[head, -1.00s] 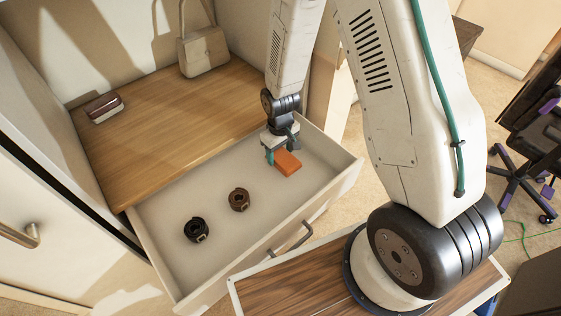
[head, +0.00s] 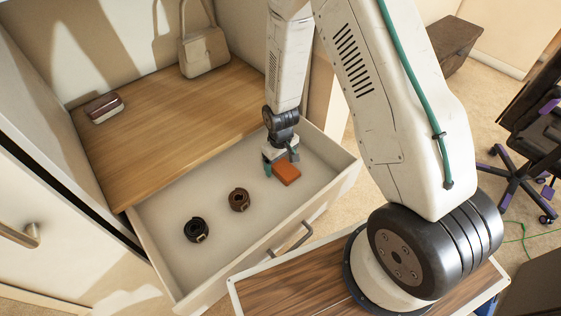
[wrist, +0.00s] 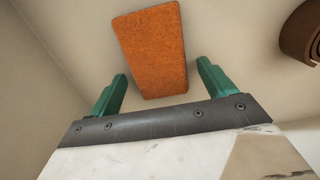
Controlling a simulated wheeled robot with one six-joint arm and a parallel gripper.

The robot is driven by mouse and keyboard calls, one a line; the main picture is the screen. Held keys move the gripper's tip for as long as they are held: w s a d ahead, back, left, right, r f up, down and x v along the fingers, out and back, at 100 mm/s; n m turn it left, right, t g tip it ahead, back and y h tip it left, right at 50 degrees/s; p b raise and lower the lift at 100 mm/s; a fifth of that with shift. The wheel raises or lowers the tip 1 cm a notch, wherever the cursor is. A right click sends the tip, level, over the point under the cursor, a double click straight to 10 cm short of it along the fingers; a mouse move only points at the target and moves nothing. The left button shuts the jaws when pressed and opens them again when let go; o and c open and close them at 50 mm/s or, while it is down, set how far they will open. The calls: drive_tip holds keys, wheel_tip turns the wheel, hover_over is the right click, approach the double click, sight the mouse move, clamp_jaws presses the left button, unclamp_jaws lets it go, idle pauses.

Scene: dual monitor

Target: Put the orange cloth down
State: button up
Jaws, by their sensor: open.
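The orange cloth (head: 287,173) is a small folded block lying in the open drawer, towards its right end. In the wrist view the orange cloth (wrist: 151,50) lies ahead of and partly between the green fingertips. My gripper (head: 281,165) is over the right part of the drawer, right beside the cloth. In the wrist view my gripper (wrist: 162,85) is open, with a gap between each finger and the cloth.
The pale drawer (head: 170,215) also holds a black coiled belt (head: 196,230) and a brown coiled belt (head: 239,199). A wooden shelf (head: 165,130) behind carries a handbag (head: 203,50) and a dark red case (head: 104,106). The drawer's front middle is clear.

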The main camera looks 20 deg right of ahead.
sight(280, 164)
wheel_tip(280, 164, up, 8)
drive_tip(key=shift+a+f, duration=0.1)
drive_tip(key=shift+f, duration=0.05)
drive_tip(key=s+d+r+m, duration=0.1)
drive_tip(key=s+r, duration=0.2)
drive_tip(key=r, duration=0.8)
drive_tip(key=s+d+r+m, duration=0.1)
drive_tip(key=s+r, duration=0.3)
drive_tip(key=r, duration=0.7)
drive_tip(key=s+d+r, duration=0.1)
drive_tip(key=s+r, duration=0.5)
drive_tip(key=s, duration=0.3)
drive_tip(key=s+d+r+m+t, duration=0.1)
drive_tip(key=s+r, duration=0.5)
drive_tip(key=s, duration=0.2)
drive_tip(key=shift+s+r+m, duration=0.3)
drive_tip(key=shift+s+r, duration=0.1)
drive_tip(key=shift+o, duration=0.5)
drive_tip(key=shift+d, duration=0.1)
